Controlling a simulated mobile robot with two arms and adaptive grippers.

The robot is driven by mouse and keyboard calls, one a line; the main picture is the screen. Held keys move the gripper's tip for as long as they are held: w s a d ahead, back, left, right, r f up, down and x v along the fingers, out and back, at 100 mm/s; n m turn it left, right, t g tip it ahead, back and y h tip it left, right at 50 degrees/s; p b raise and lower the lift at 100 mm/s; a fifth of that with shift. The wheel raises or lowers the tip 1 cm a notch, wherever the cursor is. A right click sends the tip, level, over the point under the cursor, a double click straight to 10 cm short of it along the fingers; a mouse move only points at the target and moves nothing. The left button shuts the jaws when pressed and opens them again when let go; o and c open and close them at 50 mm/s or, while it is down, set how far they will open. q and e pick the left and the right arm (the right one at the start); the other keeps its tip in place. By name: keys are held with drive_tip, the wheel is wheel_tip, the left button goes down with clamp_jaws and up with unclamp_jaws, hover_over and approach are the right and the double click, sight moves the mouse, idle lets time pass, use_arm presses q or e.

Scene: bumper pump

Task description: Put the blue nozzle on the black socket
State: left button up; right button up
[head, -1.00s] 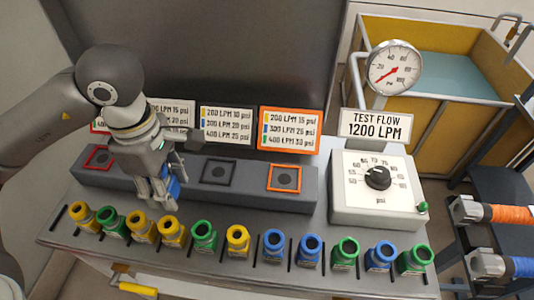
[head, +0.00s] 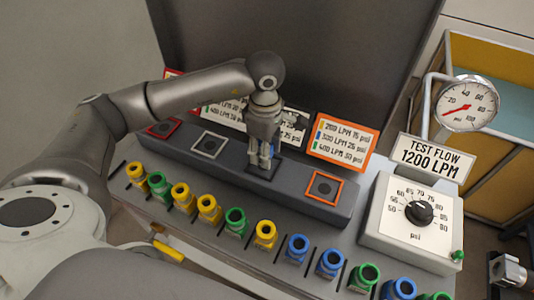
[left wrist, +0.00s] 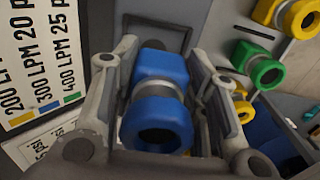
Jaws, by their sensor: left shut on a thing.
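My left gripper (head: 263,158) is shut on the blue nozzle (left wrist: 160,108), which sits between both fingers in the left wrist view with its open mouth toward the camera. In the head view only slivers of the nozzle show between the fingers. The gripper points down over the black socket (head: 275,175), a black square frame on the grey block, and covers much of it. A dark square frame also shows behind the nozzle in the left wrist view. I cannot tell whether the nozzle touches the socket. My right gripper is not in view.
The grey block (head: 230,180) also carries red (head: 162,128), white (head: 210,145) and orange (head: 325,188) framed sockets, all empty. Label signs (head: 343,142) stand behind it. Several yellow, green and blue nozzles line the front. A dial box (head: 410,220) stands right.

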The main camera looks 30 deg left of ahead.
use_arm(q)
drive_tip(key=shift+w+f, duration=0.2)
drive_tip(key=f+p, duration=0.1)
drive_tip(key=f, duration=0.2)
drive_tip(key=shift+w+p, duration=0.2)
drive_tip(key=shift+p, duration=0.15)
drive_tip(key=shift+f, duration=0.25)
drive_tip(key=shift+f+b, duration=0.2)
drive_tip(key=shift+b, duration=0.15)
drive_tip(key=o, duration=1.2)
drive_tip(key=shift+c, duration=0.2)
drive_tip(key=shift+r, duration=0.1)
